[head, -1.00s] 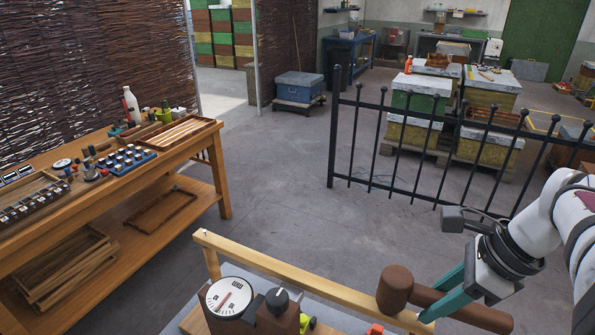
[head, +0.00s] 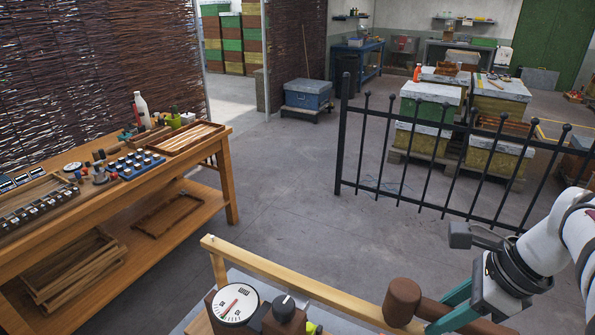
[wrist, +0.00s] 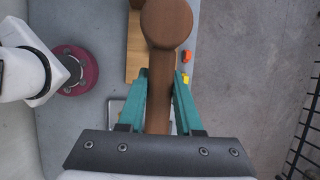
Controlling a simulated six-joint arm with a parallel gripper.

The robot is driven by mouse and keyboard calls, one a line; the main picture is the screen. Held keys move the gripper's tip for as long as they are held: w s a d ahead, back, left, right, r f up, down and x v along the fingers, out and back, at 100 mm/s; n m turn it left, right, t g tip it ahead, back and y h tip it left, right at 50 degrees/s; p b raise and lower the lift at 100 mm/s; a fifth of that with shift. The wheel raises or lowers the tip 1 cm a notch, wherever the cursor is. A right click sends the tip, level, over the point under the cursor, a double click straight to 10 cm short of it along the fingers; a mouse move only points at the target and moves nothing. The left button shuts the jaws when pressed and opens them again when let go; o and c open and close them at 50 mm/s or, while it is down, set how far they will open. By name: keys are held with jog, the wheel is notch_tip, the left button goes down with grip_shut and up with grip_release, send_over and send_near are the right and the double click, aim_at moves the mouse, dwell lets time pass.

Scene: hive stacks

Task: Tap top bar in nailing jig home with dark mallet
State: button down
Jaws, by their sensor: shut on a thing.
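The dark mallet has a brown cylindrical head (head: 402,302) and a brown handle. My gripper (wrist: 161,76) is shut on the handle (wrist: 158,110), with teal fingers on both sides. In the wrist view the mallet head (wrist: 167,24) is just beyond the fingertips. The top bar (head: 290,282) is a long pale wooden strip running from the left toward the mallet head. The head overlaps the bar's right end in the head view; I cannot tell whether they touch. The nailing jig beneath is mostly cut off or hidden.
A round dial gauge (head: 233,304) and a dark knobbed block (head: 285,312) stand in front of the bar. A wooden workbench (head: 205,160) with trays and small parts is at the left. A black metal fence (head: 400,200) stands behind my arm. Open floor lies between.

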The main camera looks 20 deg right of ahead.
jog(key=shift+r, duration=2.3)
jog(key=shift+r, duration=1.75)
jog(key=shift+w, duration=0.1)
jog(key=w+a, duration=0.8)
jog(key=w, duration=0.6)
jog(key=shift+w+a+f, duration=0.6)
jog(key=shift+w+a, duration=0.95)
jog(key=shift+a, duration=1)
jog(key=shift+w+a+f, duration=0.55)
jog(key=shift+w+a, duration=0.95)
jog(key=shift+a, duration=1.1)
jog(key=shift+w+a+f, duration=0.6)
jog(key=shift+w+a, duration=0.95)
jog(key=shift+a, duration=1)
